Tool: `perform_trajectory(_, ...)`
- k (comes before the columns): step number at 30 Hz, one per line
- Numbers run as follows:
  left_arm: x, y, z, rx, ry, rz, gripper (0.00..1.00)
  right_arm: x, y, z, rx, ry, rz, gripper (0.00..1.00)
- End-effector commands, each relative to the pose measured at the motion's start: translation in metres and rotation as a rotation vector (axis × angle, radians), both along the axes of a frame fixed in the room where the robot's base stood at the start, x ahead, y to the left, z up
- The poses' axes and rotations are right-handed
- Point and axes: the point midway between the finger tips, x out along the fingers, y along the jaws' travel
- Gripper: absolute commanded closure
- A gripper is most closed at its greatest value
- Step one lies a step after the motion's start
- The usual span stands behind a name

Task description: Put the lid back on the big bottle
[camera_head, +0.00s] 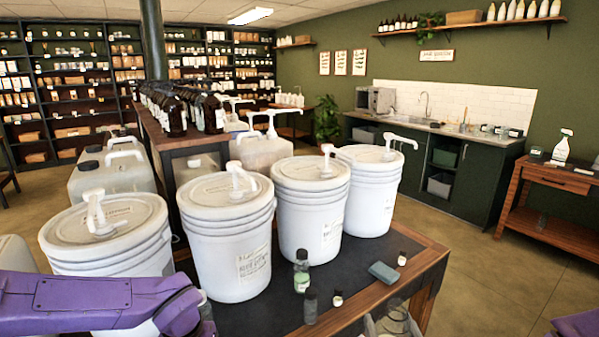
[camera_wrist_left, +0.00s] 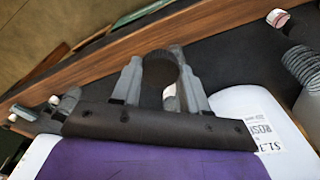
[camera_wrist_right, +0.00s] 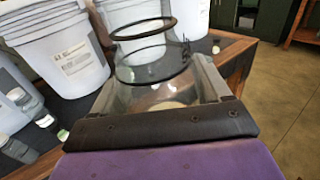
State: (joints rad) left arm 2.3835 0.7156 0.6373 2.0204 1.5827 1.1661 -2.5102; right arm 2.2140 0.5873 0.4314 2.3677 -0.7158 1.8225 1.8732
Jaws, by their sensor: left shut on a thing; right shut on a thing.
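The big bottle is a clear, wide vessel with dark round rings at its open top, in the right wrist view (camera_wrist_right: 155,78). My right gripper (camera_wrist_right: 160,92) is shut on it, one finger at each side. In the head view it shows only dimly at the bottom edge (camera_head: 393,318). My left gripper (camera_wrist_left: 163,85) is shut on a dark round lid (camera_wrist_left: 161,72) with a ridged edge, held above the table. In the head view my left arm comes in at the lower left, and I cannot make out the lid there. The lid and bottle are apart.
White pump buckets (camera_head: 228,235) stand in a row across the table behind. Several small bottles (camera_head: 302,272) and a blue-grey block (camera_head: 384,272) lie or stand on the dark tabletop (camera_head: 268,312). The wooden table edge (camera_head: 425,262) is at the right, with open floor beyond.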

Motion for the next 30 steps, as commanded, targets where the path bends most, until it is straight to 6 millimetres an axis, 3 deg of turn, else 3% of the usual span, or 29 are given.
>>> perform_trajectory(5, 0.007, 0.003, 0.012, 0.002, 0.001, 0.011, 0.88, 0.005, -0.004, 0.011, 0.004, -0.031, -0.012, 0.78)
perform_trajectory(20, 0.007, 0.002, 0.012, 0.001, 0.002, 0.013, 0.88, 0.004, 0.0, 0.008, 0.003, -0.03, 0.008, 0.78)
perform_trajectory(23, 0.007, 0.002, 0.012, 0.001, 0.002, 0.013, 0.88, -0.002, 0.012, -0.003, 0.004, -0.027, 0.071, 0.78)
perform_trajectory(30, 0.007, 0.002, 0.012, 0.001, 0.002, 0.013, 0.88, -0.025, 0.063, -0.046, 0.007, -0.024, 0.337, 0.78)
